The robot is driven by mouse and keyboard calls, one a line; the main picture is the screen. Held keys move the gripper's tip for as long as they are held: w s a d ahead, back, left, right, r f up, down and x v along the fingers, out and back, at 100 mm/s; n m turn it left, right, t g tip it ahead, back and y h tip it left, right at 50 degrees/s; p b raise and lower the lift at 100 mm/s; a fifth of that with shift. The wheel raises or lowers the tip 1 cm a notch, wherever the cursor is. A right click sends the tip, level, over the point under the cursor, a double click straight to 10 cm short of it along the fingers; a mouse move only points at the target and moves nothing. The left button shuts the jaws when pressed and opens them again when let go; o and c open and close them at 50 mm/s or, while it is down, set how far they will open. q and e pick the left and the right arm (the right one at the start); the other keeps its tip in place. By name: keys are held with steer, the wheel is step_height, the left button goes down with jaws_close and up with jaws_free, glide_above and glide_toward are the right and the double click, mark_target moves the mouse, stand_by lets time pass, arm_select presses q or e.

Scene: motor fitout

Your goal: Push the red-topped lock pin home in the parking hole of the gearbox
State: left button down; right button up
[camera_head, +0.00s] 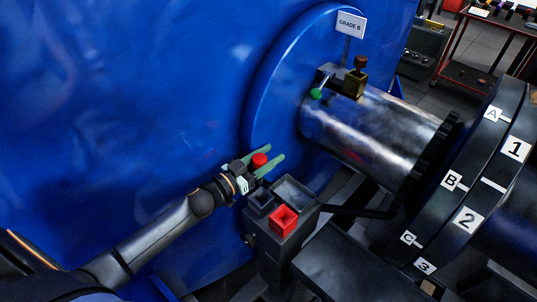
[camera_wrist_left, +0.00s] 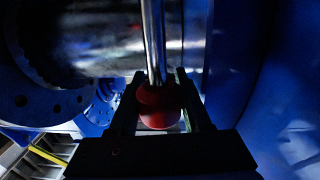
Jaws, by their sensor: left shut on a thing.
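My left gripper (camera_head: 275,153) is in front of the big blue housing (camera_head: 150,90), just above a set of small bins. It is shut on the red-topped lock pin, whose red top (camera_head: 259,160) sits between the two green-edged fingers. In the left wrist view the red knob (camera_wrist_left: 159,105) is between the dark fingers, and its steel shank (camera_wrist_left: 153,40) extends away from the gripper. I cannot make out the parking hole in either view. My right gripper is not in view.
Below the gripper are grey bins (camera_head: 296,192) and a red bin (camera_head: 283,220). A steel cylinder (camera_head: 365,130) with a green-knobbed lever (camera_head: 316,93) and a brass fitting (camera_head: 355,82) juts right towards a dark lettered disc (camera_head: 470,175). A "GRADE B" plate (camera_head: 351,24) stands above.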

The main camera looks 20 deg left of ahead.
arm_select(q)
steer(key=b, duration=0.4)
glide_above(266, 193)
steer(key=shift+f, duration=2.75)
steer(key=shift+w+d, duration=0.2)
steer(key=shift+w, duration=0.2)
steer(key=shift+p, duration=0.6)
steer(key=shift+f+b, duration=2.35)
steer(key=shift+f, duration=0.75)
steer(key=shift+c, duration=1.4)
jaws_free()
steer(key=shift+s+a+f, duration=0.1)
steer(key=shift+s+a, duration=0.15)
steer(key=shift+s, duration=0.25)
steer(key=v, duration=1.1)
steer(key=shift+s, duration=0.25)
